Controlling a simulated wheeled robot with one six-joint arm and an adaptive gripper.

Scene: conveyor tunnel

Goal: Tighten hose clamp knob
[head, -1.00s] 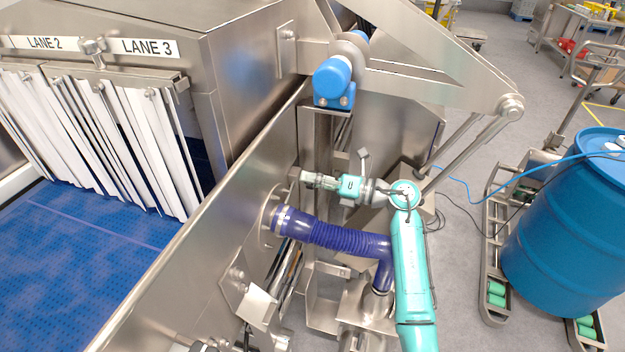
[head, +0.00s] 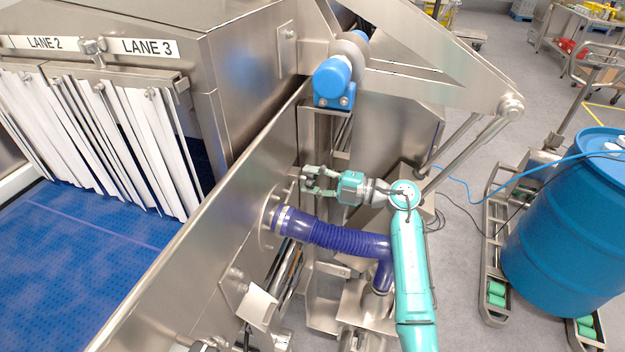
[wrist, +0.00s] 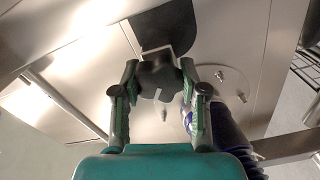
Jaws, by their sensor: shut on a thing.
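The dark lobed clamp knob (wrist: 160,78) sits between my fingers in the wrist view, with a pale mark on its near face. My gripper (wrist: 159,68) is shut on it, one green-padded finger against each side. In the head view my gripper (head: 309,180) is at the steel side wall, just above the hose end; the knob is mostly hidden there by the fingers. The purple ribbed hose (head: 335,236) meets a round flange on the wall. A pale clamp band (head: 282,219) is around its end. The hose also shows at the right in the wrist view (wrist: 232,135).
The steel wall (head: 215,235) separates my arm from the blue conveyor belt (head: 75,265). A blue-capped motor (head: 333,80) is above my gripper. A bracket (head: 258,305) juts out below the hose. A blue drum (head: 570,225) stands on a wheeled frame at the right.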

